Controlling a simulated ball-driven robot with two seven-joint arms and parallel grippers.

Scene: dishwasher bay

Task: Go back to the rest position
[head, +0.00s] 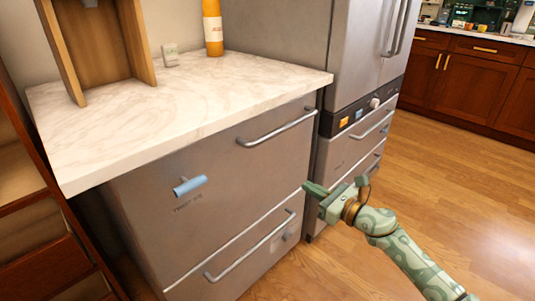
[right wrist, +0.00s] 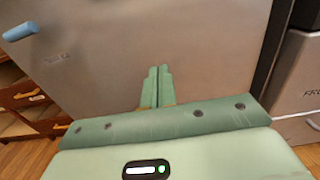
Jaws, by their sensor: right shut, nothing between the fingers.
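My right gripper (head: 318,190) is in front of the grey drawer unit, near its right edge, with its arm coming in from the lower right. In the right wrist view its two green fingers (right wrist: 157,86) are together, with nothing between them. They point toward the drawer front and look apart from it, though the gap is hard to judge. My left gripper is not in view.
The grey drawer unit (head: 215,160) has bar handles and a blue handle (head: 190,185). On its white marble top (head: 190,100) stand an orange bottle (head: 212,28) and a wooden frame (head: 140,45). A steel fridge (head: 355,50) stands right. The wood floor (head: 440,170) at right is clear.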

